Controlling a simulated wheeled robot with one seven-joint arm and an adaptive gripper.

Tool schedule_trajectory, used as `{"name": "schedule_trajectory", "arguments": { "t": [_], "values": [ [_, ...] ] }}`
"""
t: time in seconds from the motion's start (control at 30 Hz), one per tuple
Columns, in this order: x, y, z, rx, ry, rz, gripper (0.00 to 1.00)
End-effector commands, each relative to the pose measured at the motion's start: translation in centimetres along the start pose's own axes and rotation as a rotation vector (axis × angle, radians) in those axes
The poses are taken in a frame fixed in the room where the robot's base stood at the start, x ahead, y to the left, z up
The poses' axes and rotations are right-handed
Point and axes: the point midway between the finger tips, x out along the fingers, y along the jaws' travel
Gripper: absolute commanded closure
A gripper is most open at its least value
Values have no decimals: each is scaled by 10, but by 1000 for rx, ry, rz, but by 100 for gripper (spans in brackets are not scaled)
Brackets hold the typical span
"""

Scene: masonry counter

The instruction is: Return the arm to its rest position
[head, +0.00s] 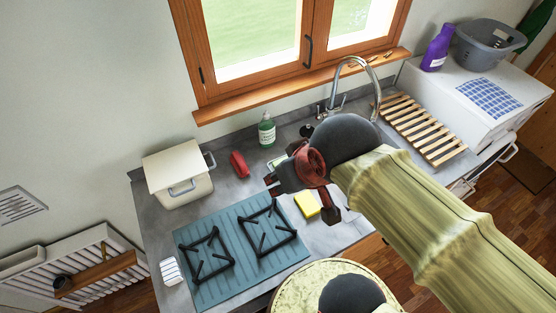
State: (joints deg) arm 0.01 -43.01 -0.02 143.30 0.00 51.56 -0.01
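My arm (440,225) reaches in from the lower right of the head view, above the counter. My gripper (300,202), dark with red parts, hangs over the counter between the stove and the sink area. Its two fingers look spread apart, with nothing seen held between them. A yellow sponge (306,206) shows just beyond the fingers, on the counter. My arm and gripper hide much of the sink.
A blue-green gas hob (236,279) with black grates lies below left. A cream bin (180,176), a red object (239,164) and a green soap bottle (267,131) stand along the wall. The faucet (376,80) rises behind my arm, beside a wooden rack (424,127).

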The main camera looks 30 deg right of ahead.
Motion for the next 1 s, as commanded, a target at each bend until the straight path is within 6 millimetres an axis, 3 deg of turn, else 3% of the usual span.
{"name": "schedule_trajectory", "arguments": {
  "t": [0.27, 0.7, 1.0],
  "values": [
    [24, 0, 13, 0, 0, 0, 63],
    [100, 0, 54, 0, 0, 0, 63],
    [104, 0, 55, 0, 0, 0, 63]
  ]
}}
